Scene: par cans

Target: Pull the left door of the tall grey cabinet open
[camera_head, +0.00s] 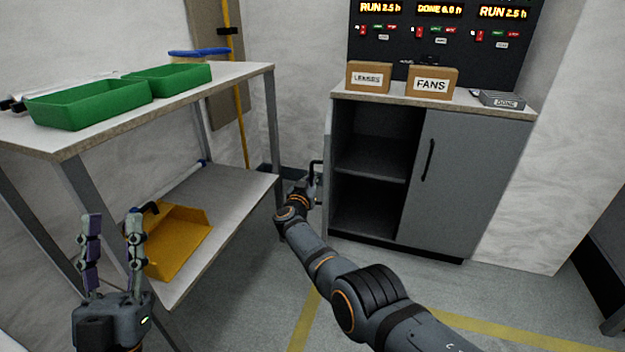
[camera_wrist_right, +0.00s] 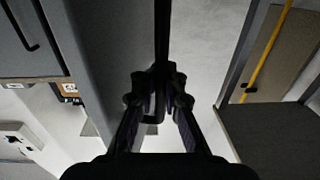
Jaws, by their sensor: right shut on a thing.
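The tall grey cabinet (camera_head: 463,180) stands at the back right of the head view. Its left bay is uncovered and shows a dark inside with a shelf (camera_head: 372,160). Its right door is shut, with a dark handle (camera_head: 430,160). The left door appears swung outward, nearly edge-on at the cabinet's left side; its grey panel seems to show in the wrist view (camera_wrist_right: 105,50). My right gripper (camera_head: 312,180) is shut on the left door's dark bar handle (camera_wrist_right: 162,35); its fingers meet there in the wrist view (camera_wrist_right: 160,80). My left gripper (camera_head: 113,218) is open and empty.
A workbench (camera_head: 190,100) with green trays (camera_head: 90,100) stands at left, its leg close to my right gripper. A yellow dustpan (camera_head: 178,240) lies on its lower shelf. Boxes (camera_head: 430,84) stand on the cabinet top. The floor before the cabinet is clear.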

